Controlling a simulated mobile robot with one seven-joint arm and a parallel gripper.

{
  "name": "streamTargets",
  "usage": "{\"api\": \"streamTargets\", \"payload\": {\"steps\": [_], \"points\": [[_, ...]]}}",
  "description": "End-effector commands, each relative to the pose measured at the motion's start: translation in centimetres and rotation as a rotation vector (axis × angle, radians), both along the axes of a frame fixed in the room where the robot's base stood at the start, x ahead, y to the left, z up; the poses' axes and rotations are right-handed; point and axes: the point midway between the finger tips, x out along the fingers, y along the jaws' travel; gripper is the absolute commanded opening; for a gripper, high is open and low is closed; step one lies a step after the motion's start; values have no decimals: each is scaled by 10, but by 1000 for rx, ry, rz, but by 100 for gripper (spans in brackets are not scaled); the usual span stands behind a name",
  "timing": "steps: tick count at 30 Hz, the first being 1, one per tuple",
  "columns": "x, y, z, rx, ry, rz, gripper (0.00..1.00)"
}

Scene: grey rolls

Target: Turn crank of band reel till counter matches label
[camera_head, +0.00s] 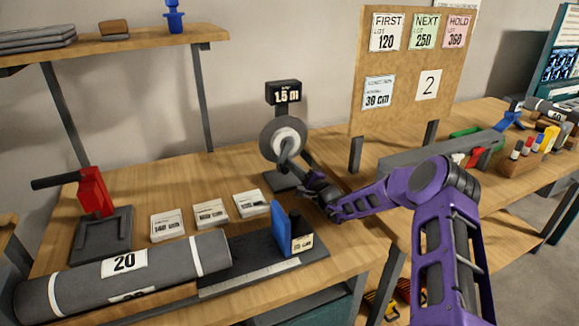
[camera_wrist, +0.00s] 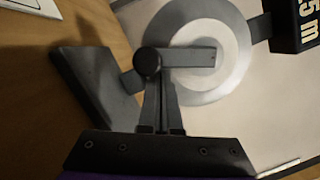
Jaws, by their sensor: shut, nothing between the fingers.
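The band reel (camera_head: 272,137) stands upright on the wooden bench, a grey disc with a pale hub. Its black counter (camera_head: 284,93) above reads 1.5 m; part of it shows in the wrist view (camera_wrist: 296,22). The grey crank arm (camera_wrist: 185,57) lies across the hub in the wrist view, with a dark round knob (camera_wrist: 147,62) at its left end. My gripper (camera_wrist: 156,84) is shut and empty, its fingertips just below the knob; whether they touch it I cannot tell. In the head view my gripper (camera_head: 308,174) is at the reel's lower right.
Several white label cards (camera_head: 212,213) lie left of the reel; one seems to read 140 cm. A grey roll (camera_head: 75,285) marked 20 lies in front. A blue plate (camera_head: 281,232) stands on a ruled base. A board (camera_head: 400,62) behind carries lot sheets, a 30 cm sheet and a 2.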

Motion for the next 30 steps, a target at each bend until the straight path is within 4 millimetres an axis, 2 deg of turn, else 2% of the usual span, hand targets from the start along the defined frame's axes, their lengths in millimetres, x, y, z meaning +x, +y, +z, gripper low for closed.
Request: {"api": "streamTargets", "payload": {"steps": [8, 12, 21, 30], "points": [[-5, 2, 0, 157, 66, 2, 0], [-8, 10, 4, 152, 64, 4, 0], [-15, 25, 12, 414, 172, 2, 0], [-19, 36, 21, 403, 169, 4, 0]]}}
